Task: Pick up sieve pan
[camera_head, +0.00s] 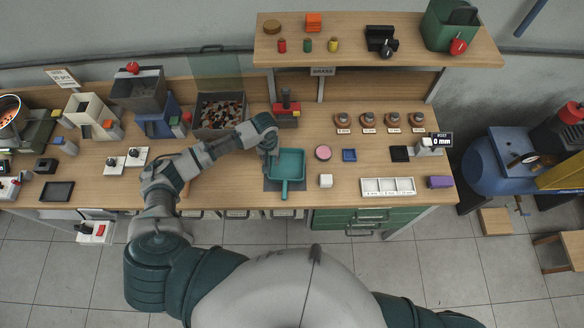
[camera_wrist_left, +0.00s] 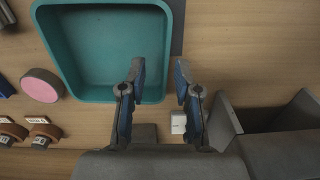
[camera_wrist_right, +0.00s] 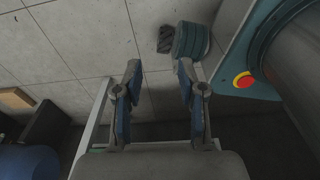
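The sieve pan (camera_head: 287,162) is a teal square pan with a short handle toward the table's front edge. It lies on a dark mat (camera_head: 270,184) on the table. My left gripper (camera_head: 269,157) is at the pan's left rim, pointing down. The handle is outside that view. My right gripper (camera_wrist_right: 159,70) is open and empty above the floor, and is hidden in the head view.
A bin of small parts (camera_head: 219,115) stands left of the pan, and a red device (camera_head: 286,110) behind it.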

